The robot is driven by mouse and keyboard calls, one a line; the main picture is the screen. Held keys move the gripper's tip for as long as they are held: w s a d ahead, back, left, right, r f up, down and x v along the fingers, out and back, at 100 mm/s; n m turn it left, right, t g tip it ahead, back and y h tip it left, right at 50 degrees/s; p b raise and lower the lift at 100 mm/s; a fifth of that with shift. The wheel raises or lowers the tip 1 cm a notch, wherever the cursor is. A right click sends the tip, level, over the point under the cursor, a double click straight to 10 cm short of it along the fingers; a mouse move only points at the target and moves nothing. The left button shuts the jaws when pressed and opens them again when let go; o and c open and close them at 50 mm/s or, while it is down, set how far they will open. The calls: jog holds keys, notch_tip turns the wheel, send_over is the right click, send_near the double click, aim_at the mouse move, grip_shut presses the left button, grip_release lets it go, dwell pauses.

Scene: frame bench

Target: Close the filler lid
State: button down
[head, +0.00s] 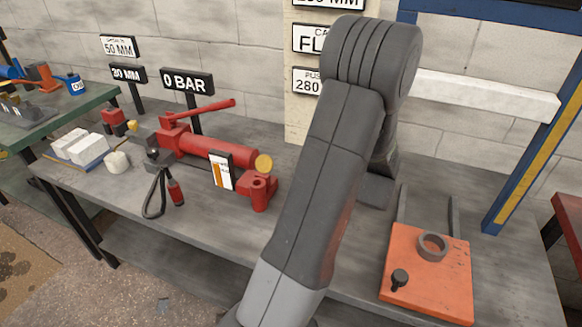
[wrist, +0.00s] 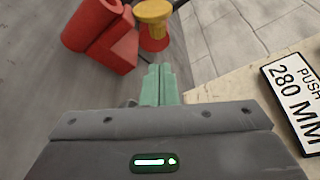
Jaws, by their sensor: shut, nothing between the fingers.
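A red hydraulic pump (head: 215,150) lies on the grey bench. At its near end a round yellow lid (head: 264,164) stands tilted up behind a short red filler neck (head: 260,191), whose top looks uncovered. In the wrist view a yellow round part (wrist: 153,12), apparently the lid, shows at the top edge above a red piece (wrist: 153,42). My gripper (wrist: 159,68) has green fingers pressed together with nothing between them. It points toward the yellow part, apart from it. In the head view my gripper is hidden behind my arm.
A "280 MM" plate (wrist: 294,92) is close at the right in the wrist view. A "0 BAR" sign (head: 187,82) stands behind the pump, and a gauge card (head: 221,171) stands before it. An orange plate with a ring (head: 425,282) lies at the right.

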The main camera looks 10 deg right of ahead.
aim_at(267, 164)
jog(key=x, duration=0.9)
jog(key=shift+d+f, duration=0.1)
jog(key=shift+b, duration=0.5)
